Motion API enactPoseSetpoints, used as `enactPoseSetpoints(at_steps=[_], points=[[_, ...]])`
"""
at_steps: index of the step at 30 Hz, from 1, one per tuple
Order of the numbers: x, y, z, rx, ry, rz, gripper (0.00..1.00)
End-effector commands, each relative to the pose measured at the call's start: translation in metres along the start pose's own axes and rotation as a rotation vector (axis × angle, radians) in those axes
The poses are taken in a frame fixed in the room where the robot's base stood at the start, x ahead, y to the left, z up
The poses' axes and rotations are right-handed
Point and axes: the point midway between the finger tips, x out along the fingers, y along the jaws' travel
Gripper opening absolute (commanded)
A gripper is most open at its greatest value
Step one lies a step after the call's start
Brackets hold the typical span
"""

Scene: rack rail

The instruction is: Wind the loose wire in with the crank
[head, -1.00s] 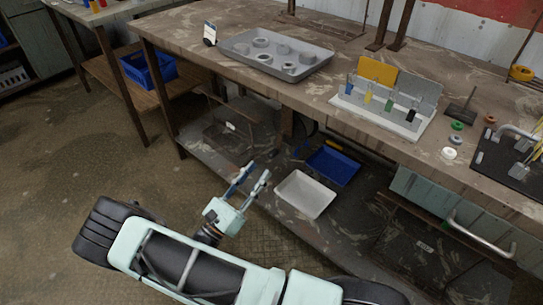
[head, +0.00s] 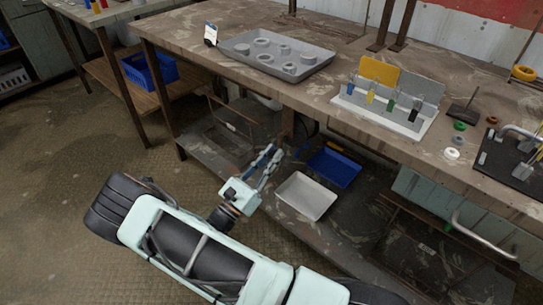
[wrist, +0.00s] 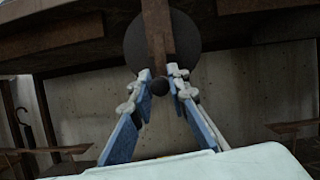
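In the wrist view a dark round disc (wrist: 192,38) hangs below the bench top, with a rusty upright bar (wrist: 156,28) across its front. A small dark knob (wrist: 160,87) is at the bar's lower end. My gripper (wrist: 161,76) is open, its two blue and pale fingers on either side of the knob in the picture. I cannot tell whether they touch it. In the head view my gripper (head: 275,155) reaches under the front of the workbench (head: 290,88), beside a rusty post. I cannot make out a loose wire in either view.
A white tray (head: 306,196) and a blue tray (head: 334,168) lie on the lower shelf, right of my gripper. A grey tray of round parts (head: 240,52) and a coloured-peg holder (head: 385,118) stand on top. The floor at left is clear.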

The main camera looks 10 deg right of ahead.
Motion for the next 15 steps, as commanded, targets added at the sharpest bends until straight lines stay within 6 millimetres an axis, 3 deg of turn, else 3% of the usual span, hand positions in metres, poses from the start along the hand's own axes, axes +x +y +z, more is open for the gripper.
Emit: enactPoseSetpoints(at_steps=[3, 15], points=[[-0.0002, 0.0000, -0.0001, 0.000, 0.000, 0.000, 0.00], [-0.0006, 0.0033, -0.0003, 0.048, 0.000, -0.019, 0.00]])
